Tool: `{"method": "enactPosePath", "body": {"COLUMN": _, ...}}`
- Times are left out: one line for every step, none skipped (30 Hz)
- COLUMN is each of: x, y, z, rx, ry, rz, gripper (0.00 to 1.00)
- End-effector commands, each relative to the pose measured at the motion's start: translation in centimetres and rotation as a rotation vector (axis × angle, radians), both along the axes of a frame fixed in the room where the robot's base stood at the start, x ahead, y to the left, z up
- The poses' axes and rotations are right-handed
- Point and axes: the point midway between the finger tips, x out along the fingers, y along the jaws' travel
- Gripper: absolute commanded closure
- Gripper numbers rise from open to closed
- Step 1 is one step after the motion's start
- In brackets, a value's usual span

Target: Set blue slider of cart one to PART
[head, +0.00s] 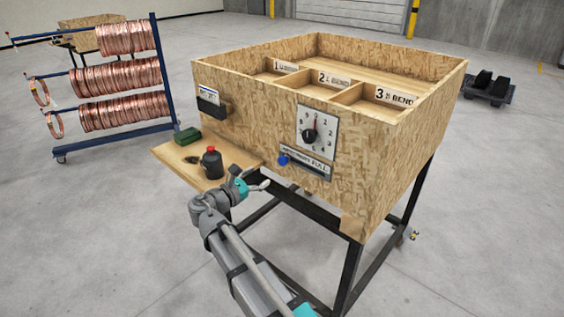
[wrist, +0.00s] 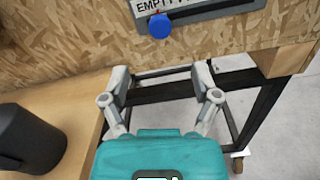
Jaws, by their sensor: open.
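Cart one is the large wooden box cart (head: 240,140) on a black frame. On its front, below a dial, a dark slider strip (head: 318,170) carries a label with FULL readable at its right end. The blue slider (head: 283,160) sits at the left end of the strip. In the wrist view the blue slider (wrist: 159,26) is under the word EMPTY, and the label to its right is cut off. My gripper (head: 250,179) is open and empty, in front of the cart and below left of the slider. In the wrist view its fingers (wrist: 160,76) are spread below the slider, not touching it.
A wooden side shelf (head: 165,153) left of my gripper holds a dark bottle with a red top (head: 212,163) and a green block (head: 187,136). A dial (head: 318,130) is above the strip. A copper coil rack (head: 120,90) stands at the left.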

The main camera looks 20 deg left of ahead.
Motion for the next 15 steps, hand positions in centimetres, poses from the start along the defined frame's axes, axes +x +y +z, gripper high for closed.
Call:
{"method": "enactPosePath", "body": {"x": 0.7, "y": -0.2, "z": 0.0, "rx": 0.0, "ry": 0.0, "rz": -0.001, "gripper": 0.21}}
{"method": "enactPosePath", "body": {"x": 1.1, "y": -0.4, "z": 0.0, "rx": 0.0, "ry": 0.0, "rz": -0.001, "gripper": 0.21}}
{"method": "enactPosePath", "body": {"x": 1.7, "y": -0.7, "z": 0.0, "rx": 0.0, "ry": 0.0, "rz": -0.002, "gripper": 0.21}}
{"method": "enactPosePath", "body": {"x": 2.1, "y": -0.8, "z": 0.0, "rx": 0.0, "ry": 0.0, "rz": -0.002, "gripper": 0.21}}
{"method": "enactPosePath", "body": {"x": 2.5, "y": -1.0, "z": 0.0, "rx": 0.0, "ry": 0.0, "rz": -0.002, "gripper": 0.21}}
{"method": "enactPosePath", "body": {"x": 3.0, "y": -1.2, "z": 0.0, "rx": 0.0, "ry": 0.0, "rz": -0.001, "gripper": 0.21}}
{"method": "enactPosePath", "body": {"x": 3.4, "y": -1.4, "z": 0.0, "rx": 0.0, "ry": 0.0, "rz": -0.002, "gripper": 0.21}}
{"method": "enactPosePath", "body": {"x": 3.8, "y": -1.6, "z": 0.0, "rx": 0.0, "ry": 0.0, "rz": -0.002, "gripper": 0.21}}
{"method": "enactPosePath", "body": {"x": 4.4, "y": -1.8, "z": 0.0, "rx": 0.0, "ry": 0.0, "rz": -0.002, "gripper": 0.21}}
{"method": "enactPosePath", "body": {"x": 4.8, "y": -1.9, "z": 0.0, "rx": 0.0, "ry": 0.0, "rz": -0.001, "gripper": 0.21}}
{"method": "enactPosePath", "body": {"x": 5.2, "y": -2.1, "z": 0.0, "rx": 0.0, "ry": 0.0, "rz": -0.001, "gripper": 0.21}}
{"method": "enactPosePath", "body": {"x": 5.8, "y": -2.3, "z": 0.0, "rx": 0.0, "ry": 0.0, "rz": -0.002, "gripper": 0.21}}
{"method": "enactPosePath", "body": {"x": 6.1, "y": -2.5, "z": 0.0, "rx": 0.0, "ry": 0.0, "rz": -0.002, "gripper": 0.21}}
{"method": "enactPosePath", "body": {"x": 6.5, "y": -2.6, "z": 0.0, "rx": 0.0, "ry": 0.0, "rz": -0.002, "gripper": 0.21}}
{"method": "enactPosePath", "body": {"x": 7.0, "y": -2.8, "z": 0.0, "rx": 0.0, "ry": 0.0, "rz": -0.001, "gripper": 0.21}}
